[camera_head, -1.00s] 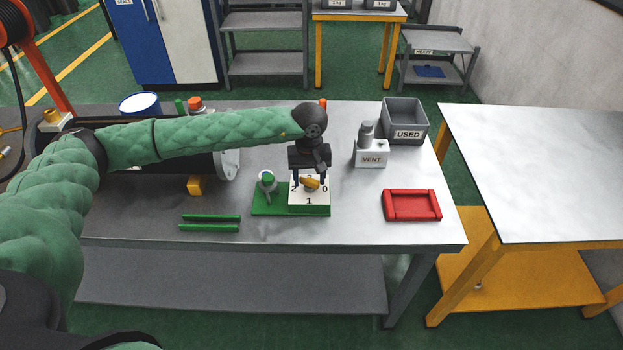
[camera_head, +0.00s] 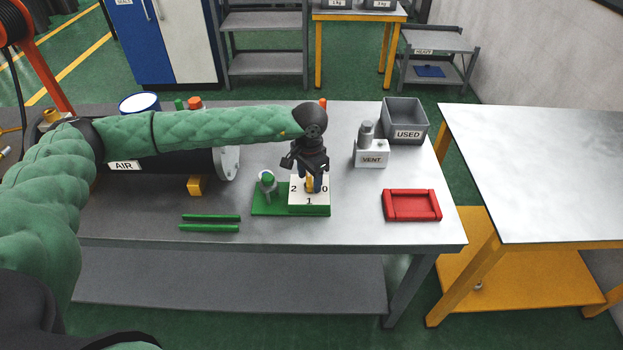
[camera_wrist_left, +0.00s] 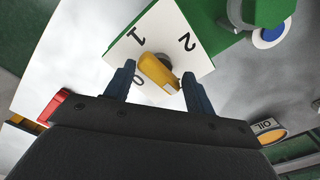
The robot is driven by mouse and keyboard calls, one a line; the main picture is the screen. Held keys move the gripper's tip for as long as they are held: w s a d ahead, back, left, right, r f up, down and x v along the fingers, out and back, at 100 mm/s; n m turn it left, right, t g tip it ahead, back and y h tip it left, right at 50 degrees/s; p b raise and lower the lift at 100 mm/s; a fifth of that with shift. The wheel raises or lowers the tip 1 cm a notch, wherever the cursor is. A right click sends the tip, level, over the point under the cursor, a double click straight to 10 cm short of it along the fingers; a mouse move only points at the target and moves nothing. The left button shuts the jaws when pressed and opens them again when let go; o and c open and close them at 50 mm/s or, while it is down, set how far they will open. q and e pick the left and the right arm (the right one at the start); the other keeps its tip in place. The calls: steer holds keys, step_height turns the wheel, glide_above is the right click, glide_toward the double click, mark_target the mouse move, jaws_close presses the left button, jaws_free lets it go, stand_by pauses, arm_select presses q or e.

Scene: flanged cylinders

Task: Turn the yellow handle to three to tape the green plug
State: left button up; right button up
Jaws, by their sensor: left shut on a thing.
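The yellow handle (camera_head: 309,183) sits on a white numbered plate (camera_head: 297,204) on a green base (camera_head: 265,208). The digits 2, 1 and 0 show at left, near side and right; the far side is hidden by my gripper. In the left wrist view the handle (camera_wrist_left: 160,74) slants to the lower right, away from the 1, between my fingers. My left gripper (camera_head: 311,179) points down over the plate, shut on the handle. The green plug (camera_head: 268,177) stands left of the plate, with grey metal at it. My right gripper is not in view.
Two green strips (camera_head: 209,222) lie front left. A black AIR cylinder (camera_head: 170,163) lies behind. The VENT block (camera_head: 371,154), grey USED bin (camera_head: 405,120) and red tray (camera_head: 412,205) stand to the right.

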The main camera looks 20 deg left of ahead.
mark_target(310, 179)
arm_select(q)
steer(key=o, duration=0.8)
steer(key=shift+o, duration=0.7)
steer(key=shift+r, duration=2.9)
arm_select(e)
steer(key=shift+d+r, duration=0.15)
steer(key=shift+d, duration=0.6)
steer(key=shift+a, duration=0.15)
